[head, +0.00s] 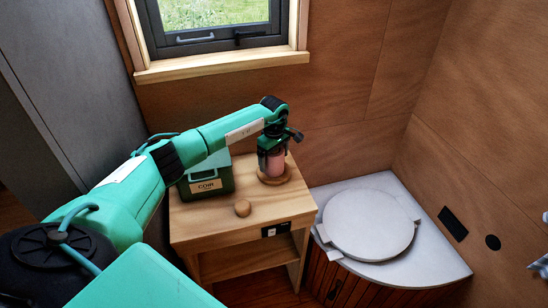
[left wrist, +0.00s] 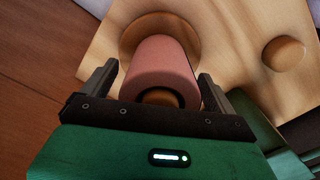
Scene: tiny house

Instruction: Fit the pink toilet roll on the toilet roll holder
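The pink toilet roll (head: 276,162) stands upright on a round wooden base (head: 284,178) on the small wooden table. In the left wrist view the pink roll (left wrist: 160,68) shows wood inside its core, which looks like a post, and the wooden base (left wrist: 128,38) lies beyond it. My left gripper (head: 271,152) is over the roll. Its fingers (left wrist: 158,80) are spread on either side of the roll, with narrow gaps visible. My right gripper is not in view.
A round wooden knob (head: 242,208) lies on the table (head: 215,222). A green box (head: 209,184) stands at the table's left back. A window sill (head: 222,64) and wood wall are behind. The toilet with its round lid (head: 368,224) is to the right.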

